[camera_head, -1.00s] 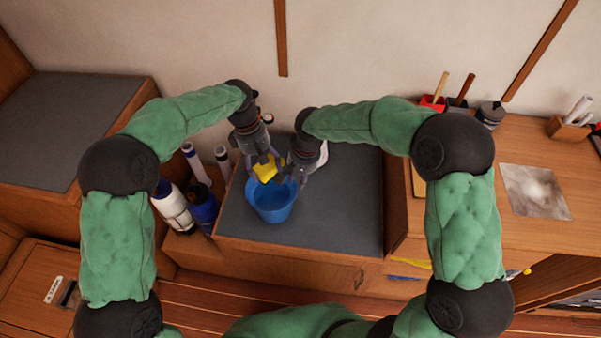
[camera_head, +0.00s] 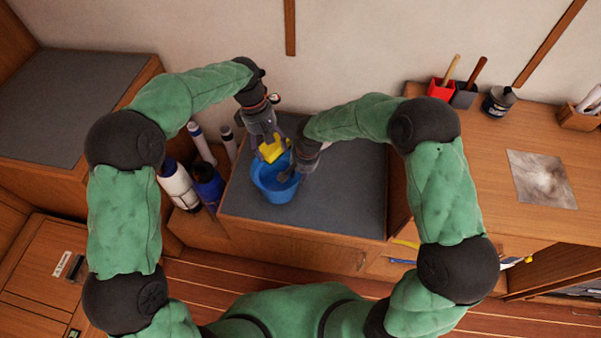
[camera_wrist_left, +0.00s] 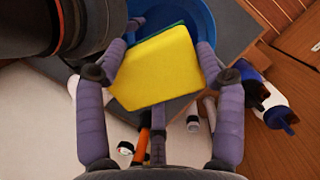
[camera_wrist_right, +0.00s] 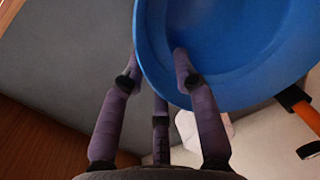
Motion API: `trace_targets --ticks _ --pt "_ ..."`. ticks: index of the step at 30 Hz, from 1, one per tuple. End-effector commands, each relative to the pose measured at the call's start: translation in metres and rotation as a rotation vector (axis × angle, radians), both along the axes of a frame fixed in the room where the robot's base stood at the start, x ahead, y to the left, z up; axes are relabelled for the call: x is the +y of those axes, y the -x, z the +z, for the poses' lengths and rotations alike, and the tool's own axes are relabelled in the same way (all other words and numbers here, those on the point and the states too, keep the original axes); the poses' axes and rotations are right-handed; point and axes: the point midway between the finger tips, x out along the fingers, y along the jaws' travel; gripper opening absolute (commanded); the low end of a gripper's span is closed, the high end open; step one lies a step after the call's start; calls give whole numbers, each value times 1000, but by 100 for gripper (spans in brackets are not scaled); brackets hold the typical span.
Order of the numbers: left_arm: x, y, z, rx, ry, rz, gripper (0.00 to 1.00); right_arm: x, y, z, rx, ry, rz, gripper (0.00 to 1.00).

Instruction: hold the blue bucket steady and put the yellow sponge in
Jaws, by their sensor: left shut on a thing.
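The blue bucket (camera_head: 272,192) stands upright on the grey top of a low cabinet. My left gripper (camera_head: 268,146) is shut on the yellow sponge (camera_head: 272,150) and holds it over the bucket's far rim. In the left wrist view the sponge (camera_wrist_left: 155,68) sits between the fingers, a green edge showing, with part of the bucket (camera_wrist_left: 178,14) behind it. My right gripper (camera_wrist_right: 155,58) is open at the bucket's rim (camera_wrist_right: 143,65), one finger outside and one inside. Whether the fingers touch the wall, I cannot tell. The bucket's inside is partly hidden by my grippers.
White and blue bottles (camera_head: 207,186) stand just left of the grey top (camera_head: 340,190). The grey top right of the bucket is clear. A red holder (camera_head: 440,88) and a dark jar (camera_head: 498,102) stand on the wooden desk at right. The wall is close behind.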

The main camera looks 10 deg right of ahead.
Motion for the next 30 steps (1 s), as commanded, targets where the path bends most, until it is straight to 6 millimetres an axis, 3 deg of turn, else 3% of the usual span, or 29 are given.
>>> trace_targets --ticks 1,3,4,13,30 --pt "0 0 0 0 0 0 38 0 0 0 0 0 0 25" --pt "0 0 0 0 0 0 38 0 0 0 0 0 0 5" --pt "0 0 0 0 0 0 38 0 0 0 0 0 0 0" --pt "0 0 -2 1 -1 0 38 0 0 0 0 0 0 0" --pt "0 0 -36 1 -1 0 38 0 0 1 0 0 0 0"
